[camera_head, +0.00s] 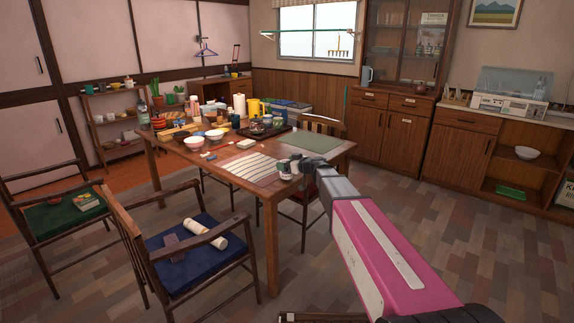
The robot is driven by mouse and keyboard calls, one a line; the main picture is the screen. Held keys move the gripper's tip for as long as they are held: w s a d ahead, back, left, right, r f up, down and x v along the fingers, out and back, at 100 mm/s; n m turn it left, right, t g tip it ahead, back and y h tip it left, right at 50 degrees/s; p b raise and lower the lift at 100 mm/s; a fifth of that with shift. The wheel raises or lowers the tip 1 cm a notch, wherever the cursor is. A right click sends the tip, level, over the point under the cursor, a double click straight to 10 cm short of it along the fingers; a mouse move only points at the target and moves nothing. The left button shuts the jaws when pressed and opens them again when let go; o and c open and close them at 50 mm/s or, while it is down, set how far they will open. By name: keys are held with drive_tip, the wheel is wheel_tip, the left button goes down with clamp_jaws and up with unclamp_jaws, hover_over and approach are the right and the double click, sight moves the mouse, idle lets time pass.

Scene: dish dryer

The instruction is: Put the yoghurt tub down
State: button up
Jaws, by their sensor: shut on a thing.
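My gripper (291,165) is at the end of my pink arm, over the near right part of the wooden table (270,202), close to the striped placemat (250,170). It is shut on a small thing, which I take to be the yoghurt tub.
A green mat (308,142) lies bare on the right of the table. Bowls (215,136), a paper roll (239,106) and a dark tray (262,130) crowd the back and left. A chair with a blue cushion (190,262) stands in front.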

drive_tip(key=shift+f, duration=0.45)
drive_tip(key=o, duration=0.9)
